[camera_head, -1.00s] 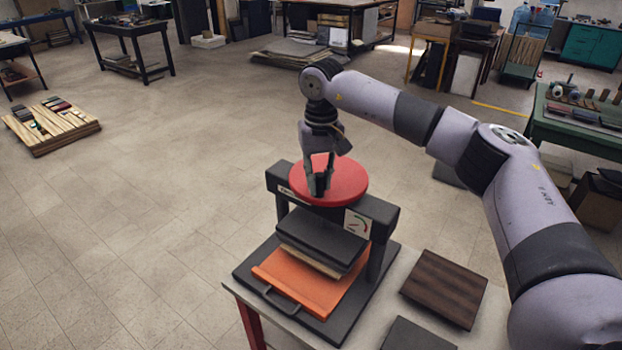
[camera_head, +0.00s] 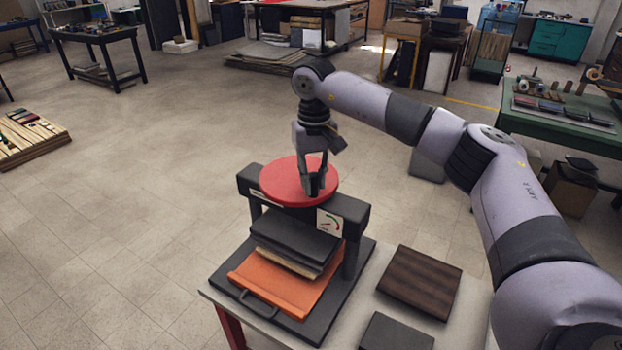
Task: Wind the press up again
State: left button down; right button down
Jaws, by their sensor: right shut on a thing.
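The press (camera_head: 357,203) is a black frame standing on a light table. Whether the plate touches the block is hard to tell. My right gripper (camera_head: 313,190) points down at the right part of the wheel and is shut on it. My left gripper is not in view.
A brown striped board (camera_head: 420,282) and a dark grey slab (camera_head: 397,333) lie on the table (camera_head: 365,300) right of the press. A green bench (camera_head: 565,120) with tools stands at the right. Open floor lies to the left.

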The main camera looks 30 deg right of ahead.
jog(key=shift+w+d+r, duration=0.1)
jog(key=shift+d, duration=0.1)
jog(key=c, duration=1.9)
grip_release()
jog(key=o, duration=0.4)
jog(key=shift+d, duration=0.1)
jog(key=shift+o, duration=0.3)
jog(key=shift+a, duration=0.2)
notch_tip(320, 180, up, 12)
